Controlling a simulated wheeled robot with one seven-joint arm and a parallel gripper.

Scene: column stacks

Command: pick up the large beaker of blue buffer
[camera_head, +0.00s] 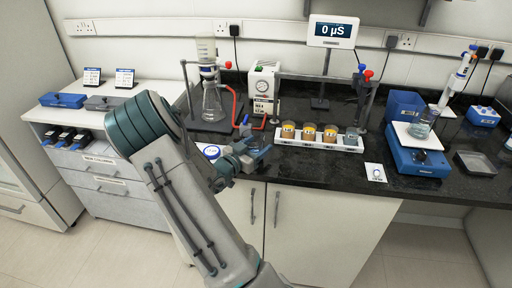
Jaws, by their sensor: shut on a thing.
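My gripper (249,148) is at the front edge of the black bench, left of the middle, partly hidden behind my arm. It is shut on a clear, grey-blue vessel (260,152), which looks like the large beaker of blue buffer. My gripper and arm hide part of it. I cannot tell whether its base touches the bench. A smaller-looking glass vessel with bluish liquid (421,125) stands on the blue balance (418,160) at the right.
A white rack (318,146) with several amber-filled cups stands right of my gripper. Behind are a flask on a stand (213,103), a gauge unit (263,88) and a display (333,31) reading 0 µS. A round-marked card (211,152) lies left of my gripper.

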